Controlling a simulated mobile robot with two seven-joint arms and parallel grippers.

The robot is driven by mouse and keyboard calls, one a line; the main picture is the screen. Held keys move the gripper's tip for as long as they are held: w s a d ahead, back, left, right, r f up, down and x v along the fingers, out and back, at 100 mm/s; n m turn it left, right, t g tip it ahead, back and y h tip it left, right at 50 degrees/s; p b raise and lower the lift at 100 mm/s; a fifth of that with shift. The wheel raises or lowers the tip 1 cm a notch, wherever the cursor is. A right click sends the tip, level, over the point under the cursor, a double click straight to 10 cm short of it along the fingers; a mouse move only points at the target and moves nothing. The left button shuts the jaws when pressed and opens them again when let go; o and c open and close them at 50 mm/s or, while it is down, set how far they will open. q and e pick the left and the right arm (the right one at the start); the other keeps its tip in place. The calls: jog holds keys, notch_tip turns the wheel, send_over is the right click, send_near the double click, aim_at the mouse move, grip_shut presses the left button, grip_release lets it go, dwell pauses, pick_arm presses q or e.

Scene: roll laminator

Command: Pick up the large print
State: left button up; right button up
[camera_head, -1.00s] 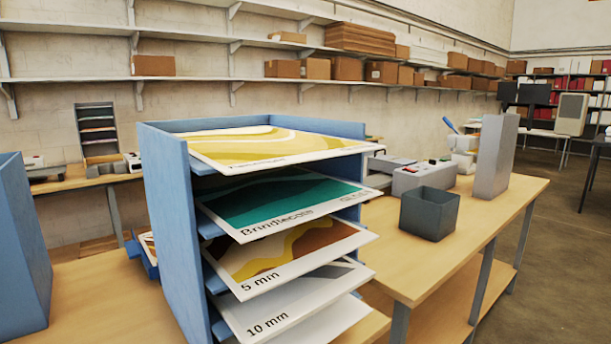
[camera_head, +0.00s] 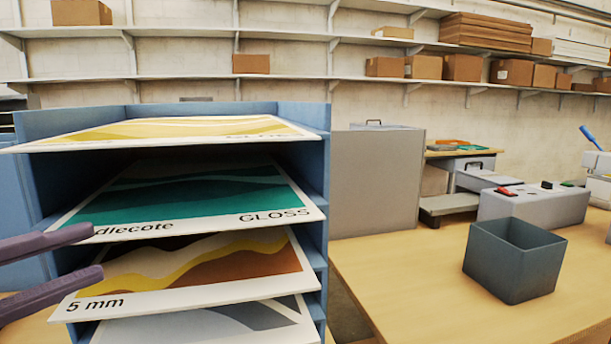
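A blue rack (camera_head: 318,180) at the left holds several prints on stacked shelves, their front edges sticking out. The top print (camera_head: 190,130) is yellow and cream. Below it is a green print (camera_head: 200,195) reading "...dlecote" and "GLOSS". Under that lies a brown and yellow print (camera_head: 240,265) marked "5 mm", then a grey-blue print (camera_head: 220,322). I cannot tell which is the large one. My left gripper (camera_head: 98,252) has two purple fingers apart, in front of the left corners of the green and brown prints. No print shows clearly between them. My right gripper is out of view.
A dark square bin (camera_head: 513,262) stands on the wooden table (camera_head: 400,270) to the right. Behind it are a pale grey machine (camera_head: 532,205) with a red part and a tall grey box (camera_head: 378,180). The table between rack and bin is clear. Wall shelves (camera_head: 300,78) hold cardboard boxes.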

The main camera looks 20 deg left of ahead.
aim_at(164, 226)
pick_arm(q)
jog(key=shift+p+x, duration=0.75)
jog(key=shift+x, duration=4.1)
jog(key=shift+s+d, duration=0.1)
jog(key=shift+c, duration=0.4)
grip_shut()
jog(key=shift+r, duration=0.15)
